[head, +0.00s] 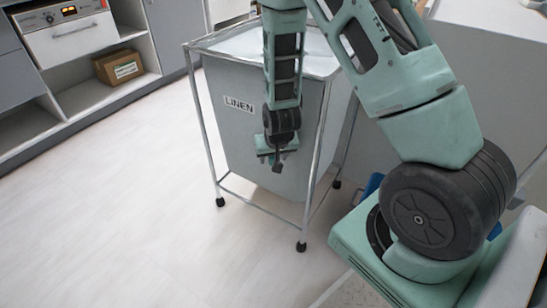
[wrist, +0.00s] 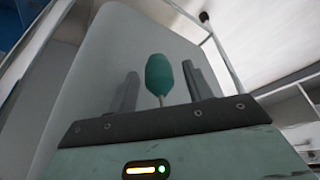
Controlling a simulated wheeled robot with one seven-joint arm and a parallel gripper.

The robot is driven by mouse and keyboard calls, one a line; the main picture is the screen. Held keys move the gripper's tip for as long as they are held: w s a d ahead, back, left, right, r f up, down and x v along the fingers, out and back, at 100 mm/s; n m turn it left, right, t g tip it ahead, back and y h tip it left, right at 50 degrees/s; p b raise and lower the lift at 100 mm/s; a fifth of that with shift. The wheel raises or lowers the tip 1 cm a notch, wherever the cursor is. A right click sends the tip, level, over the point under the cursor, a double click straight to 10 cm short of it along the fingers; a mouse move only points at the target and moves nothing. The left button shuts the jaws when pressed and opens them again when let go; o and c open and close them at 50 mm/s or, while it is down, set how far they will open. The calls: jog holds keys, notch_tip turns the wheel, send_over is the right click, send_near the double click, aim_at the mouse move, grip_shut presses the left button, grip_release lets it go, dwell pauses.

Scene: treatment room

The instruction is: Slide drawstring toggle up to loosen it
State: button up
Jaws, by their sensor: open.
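The drawstring toggle (wrist: 158,75) is a dark green, rounded barrel shape in the wrist view. A short pale piece of cord (wrist: 161,101) shows at its lower end in the picture. My gripper (wrist: 160,84) is open, with one grey finger on each side of the toggle and a visible gap to both. In the head view my gripper (head: 277,161) points down in front of the grey linen bag (head: 240,130), which bears a LINEN label (head: 239,104). I cannot make out the toggle in the head view; my arm covers that area.
The bag hangs in a metal frame (head: 205,137) on black casters. Grey cabinets with open shelves (head: 88,96) stand at the left, with a cardboard box (head: 118,66) on one. The pale floor (head: 120,220) at front left is clear. A grey-white unit (head: 490,75) stands at the right.

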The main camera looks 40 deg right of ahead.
grip_shut()
notch_tip(320, 180, up, 4)
jog(key=p, duration=0.4)
jog(key=shift+r, duration=0.2)
jog(key=shift+f, duration=0.1)
grip_release()
